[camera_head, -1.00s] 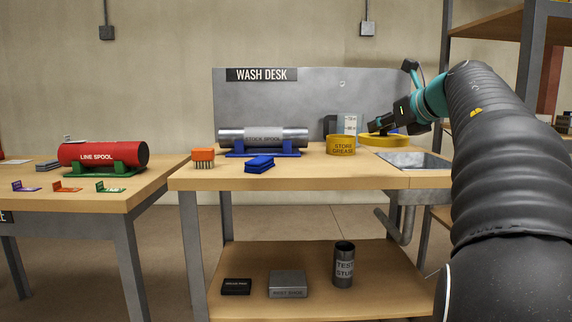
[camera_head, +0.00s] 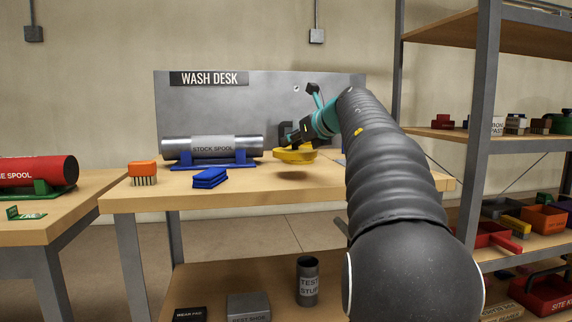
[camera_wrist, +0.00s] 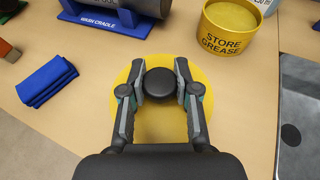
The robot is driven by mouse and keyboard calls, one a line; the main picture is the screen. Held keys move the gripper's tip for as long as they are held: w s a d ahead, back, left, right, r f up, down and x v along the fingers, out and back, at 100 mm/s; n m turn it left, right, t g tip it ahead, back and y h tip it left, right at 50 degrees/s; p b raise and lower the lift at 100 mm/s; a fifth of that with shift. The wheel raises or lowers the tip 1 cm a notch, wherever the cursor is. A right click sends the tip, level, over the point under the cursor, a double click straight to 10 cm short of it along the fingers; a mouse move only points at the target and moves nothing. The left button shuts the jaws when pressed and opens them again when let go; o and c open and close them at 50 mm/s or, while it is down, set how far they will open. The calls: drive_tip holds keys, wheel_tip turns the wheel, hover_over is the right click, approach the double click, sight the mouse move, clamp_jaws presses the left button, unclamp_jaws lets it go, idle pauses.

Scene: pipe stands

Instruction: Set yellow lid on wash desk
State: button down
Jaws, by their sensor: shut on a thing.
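The yellow lid (camera_head: 295,156) is a round disc with a dark knob. My gripper (camera_wrist: 161,88) is shut on the black knob in the wrist view, with the yellow lid (camera_wrist: 160,130) below the fingers. In the head view my gripper (camera_head: 292,142) holds the lid over the wash desk (camera_head: 262,186), with a shadow on the wood under it. The lid looks a little above the top. The yellow store grease tub (camera_wrist: 228,28), open and full of yellow grease, stands on the desk ahead and to the right in the wrist view; my arm and the lid hide it in the head view.
The stock spool (camera_head: 212,147) lies in a blue cradle at the back left of the desk. An orange brush (camera_head: 142,172) and folded blue cloth (camera_head: 210,178) lie in front of it. A sink (camera_wrist: 300,110) is to the right. Bare wood surrounds the lid's front.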

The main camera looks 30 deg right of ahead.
sight(304, 152)
drive_tip(key=shift+w+a+f, duration=0.5)
drive_tip(key=shift+w+f, duration=0.2)
drive_tip(key=shift+w, duration=0.2)
drive_tip(key=shift+f+b, duration=1.05)
drive_tip(key=shift+f, duration=0.85)
drive_tip(key=c, duration=0.9)
unclamp_jaws()
drive_tip(key=shift+f, duration=0.1)
drive_tip(key=shift+o, duration=0.2)
drive_tip(key=shift+s+r, duration=0.2)
drive_tip(key=shift+r, duration=0.05)
drive_tip(key=p+v, duration=0.1)
drive_tip(key=v, duration=1)
drive_tip(key=shift+s, duration=0.3)
